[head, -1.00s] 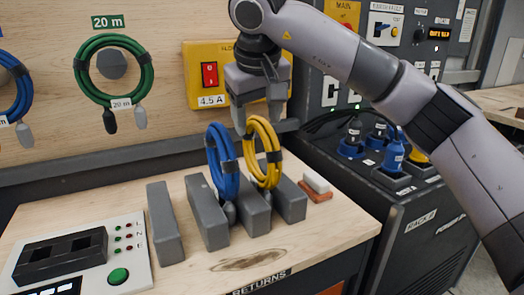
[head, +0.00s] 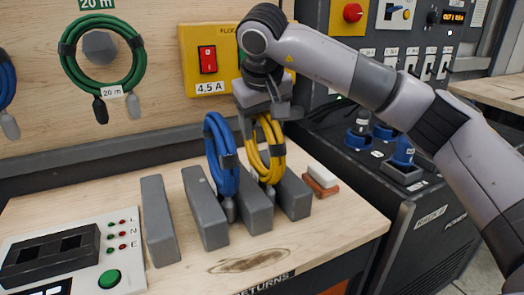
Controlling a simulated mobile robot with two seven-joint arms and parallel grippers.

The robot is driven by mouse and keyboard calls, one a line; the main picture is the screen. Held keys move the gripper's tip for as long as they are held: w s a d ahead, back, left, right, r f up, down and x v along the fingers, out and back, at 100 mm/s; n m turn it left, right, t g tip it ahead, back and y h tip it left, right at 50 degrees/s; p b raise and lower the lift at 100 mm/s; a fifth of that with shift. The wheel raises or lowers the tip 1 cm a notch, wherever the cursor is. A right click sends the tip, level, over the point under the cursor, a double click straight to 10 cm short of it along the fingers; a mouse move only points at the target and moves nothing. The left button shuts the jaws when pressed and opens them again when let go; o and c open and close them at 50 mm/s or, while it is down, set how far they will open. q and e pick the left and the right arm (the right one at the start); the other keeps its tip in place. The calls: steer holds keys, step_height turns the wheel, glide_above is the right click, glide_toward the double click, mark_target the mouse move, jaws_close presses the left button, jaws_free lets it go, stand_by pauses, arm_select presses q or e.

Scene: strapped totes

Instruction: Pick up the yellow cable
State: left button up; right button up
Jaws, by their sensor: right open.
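The yellow cable (head: 276,150) is a coiled loop with a dark strap. It stands upright between grey blocks on the wooden bench, just right of the blue coiled cable (head: 219,150). My right gripper (head: 266,122) is open at the top of the yellow coil, pointing down, with its fingers around or beside the coil's upper part; I cannot tell if they touch it. The lower end of the yellow cable is partly hidden by a grey block (head: 253,205). My left gripper is not in view.
A green coil (head: 136,70) hangs on the back board beside a yellow switch box (head: 190,70). A tester panel (head: 125,270) sits at the front left. A white and orange-brown block (head: 322,182) lies right of the grey blocks. The bench's front middle is clear.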

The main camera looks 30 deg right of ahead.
steer(key=shift+f, duration=0.1)
steer(key=shift+c, duration=0.3)
jaws_close()
stand_by(1.1)
